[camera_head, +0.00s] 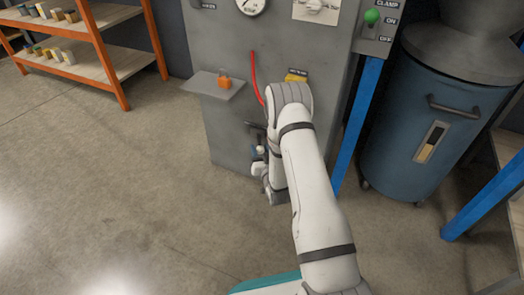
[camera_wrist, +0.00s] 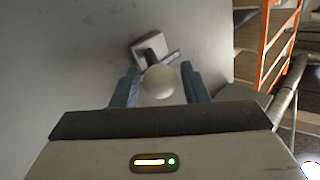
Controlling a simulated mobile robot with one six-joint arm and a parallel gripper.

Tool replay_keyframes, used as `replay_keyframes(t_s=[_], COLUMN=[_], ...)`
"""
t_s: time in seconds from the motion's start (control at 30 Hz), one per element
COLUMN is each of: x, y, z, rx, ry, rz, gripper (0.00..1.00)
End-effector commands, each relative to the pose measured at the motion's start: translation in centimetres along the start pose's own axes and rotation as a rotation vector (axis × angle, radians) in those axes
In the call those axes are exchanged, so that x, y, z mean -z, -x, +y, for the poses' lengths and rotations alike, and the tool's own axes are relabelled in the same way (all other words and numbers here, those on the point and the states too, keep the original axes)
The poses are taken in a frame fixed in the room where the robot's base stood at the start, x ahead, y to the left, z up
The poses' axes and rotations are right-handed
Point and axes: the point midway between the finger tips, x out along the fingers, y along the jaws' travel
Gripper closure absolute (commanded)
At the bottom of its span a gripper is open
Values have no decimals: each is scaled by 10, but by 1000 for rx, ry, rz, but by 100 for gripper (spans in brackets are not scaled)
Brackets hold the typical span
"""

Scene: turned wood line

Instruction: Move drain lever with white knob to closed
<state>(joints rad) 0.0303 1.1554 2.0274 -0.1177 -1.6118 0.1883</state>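The drain lever's white knob (camera_wrist: 160,82) is in the middle of the wrist view, in front of a dark lever arm and a square grey mount (camera_wrist: 148,50) on the grey panel. My gripper (camera_wrist: 160,90) has its two blue-grey fingers on either side of the knob, with narrow gaps showing, so it looks open around it. In the head view my gripper (camera_head: 258,158) is low at the front of the grey machine cabinet (camera_head: 225,130), and the knob is small and partly hidden there. The lever's exact angle is hard to tell.
A small shelf (camera_head: 212,86) with an orange block juts from the cabinet left of my arm. A red hose (camera_head: 255,75) hangs above. A blue post (camera_head: 357,125) and blue drum (camera_head: 415,120) stand right. An orange rack (camera_head: 100,50) is back left. Floor at left is clear.

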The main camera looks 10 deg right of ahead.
Motion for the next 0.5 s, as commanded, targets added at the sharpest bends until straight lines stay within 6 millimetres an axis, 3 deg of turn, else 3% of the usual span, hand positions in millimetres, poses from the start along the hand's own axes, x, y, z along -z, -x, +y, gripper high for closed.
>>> replay_keyframes(t_s=[0.5], x=[0], y=[0], z=[-1], rx=[1], ry=[0], rz=[-1], gripper=[100])
